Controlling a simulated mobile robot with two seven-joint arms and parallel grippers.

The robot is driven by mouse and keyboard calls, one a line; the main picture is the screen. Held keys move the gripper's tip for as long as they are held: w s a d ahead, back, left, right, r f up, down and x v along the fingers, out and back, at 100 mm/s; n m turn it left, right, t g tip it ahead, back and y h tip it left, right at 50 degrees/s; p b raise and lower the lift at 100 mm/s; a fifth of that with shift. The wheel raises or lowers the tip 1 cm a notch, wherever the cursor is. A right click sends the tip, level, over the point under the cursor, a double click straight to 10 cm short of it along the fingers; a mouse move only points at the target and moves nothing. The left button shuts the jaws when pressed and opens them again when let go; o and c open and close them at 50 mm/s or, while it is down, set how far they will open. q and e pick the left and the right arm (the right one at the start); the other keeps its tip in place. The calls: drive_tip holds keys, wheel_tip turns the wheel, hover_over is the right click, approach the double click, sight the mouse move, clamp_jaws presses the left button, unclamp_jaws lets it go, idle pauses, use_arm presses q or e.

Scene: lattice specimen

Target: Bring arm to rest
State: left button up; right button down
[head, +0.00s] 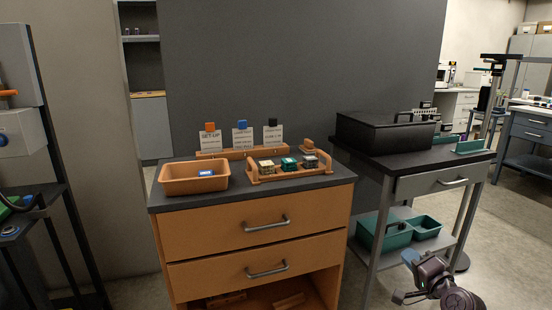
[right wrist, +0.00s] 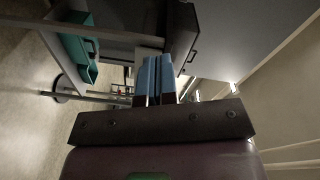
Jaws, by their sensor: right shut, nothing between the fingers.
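My right gripper (head: 400,297) is at the lower right of the head view, in front of the black-topped side table and clear of it. In the right wrist view its two blue fingers (right wrist: 153,76) lie together, shut with nothing between them. My left gripper is not in the head view.
A wooden cabinet (head: 242,220) carries an orange tray (head: 194,187) and a wooden rack (head: 291,174) with small specimens. The side table (head: 418,160) bears a black case (head: 385,133); teal bins (head: 383,236) stand on its lower shelf. Open floor lies to the right.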

drive_tip(key=s+f+n+g+h, duration=0.15)
drive_tip(key=s+f+n, duration=0.4)
drive_tip(key=s, duration=0.75)
drive_tip(key=s+f+n+g, duration=0.35)
drive_tip(key=s+f, duration=0.25)
drive_tip(key=s, duration=0.7)
drive_tip(key=s+f+n+g, duration=0.2)
drive_tip(key=s+f+n, duration=0.4)
drive_tip(key=s, duration=0.7)
drive_tip(key=s+a+r+n+g+h, duration=0.1)
drive_tip(key=s+a+r+n, duration=0.15)
drive_tip(key=s, duration=0.95)
drive_tip(key=shift+w+a+m+h, duration=0.6)
drive_tip(key=shift+a+m, duration=1.35)
drive_tip(key=shift+a, duration=0.45)
use_arm(q)
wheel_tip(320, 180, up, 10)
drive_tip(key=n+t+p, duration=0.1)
drive_tip(key=p, duration=1.2)
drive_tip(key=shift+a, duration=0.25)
use_arm(e)
wheel_tip(320, 180, up, 10)
drive_tip(key=m+t, duration=0.1)
drive_tip(key=t, duration=0.1)
drive_tip(key=shift+w+d+f, duration=0.15)
drive_tip(key=shift+f, duration=0.05)
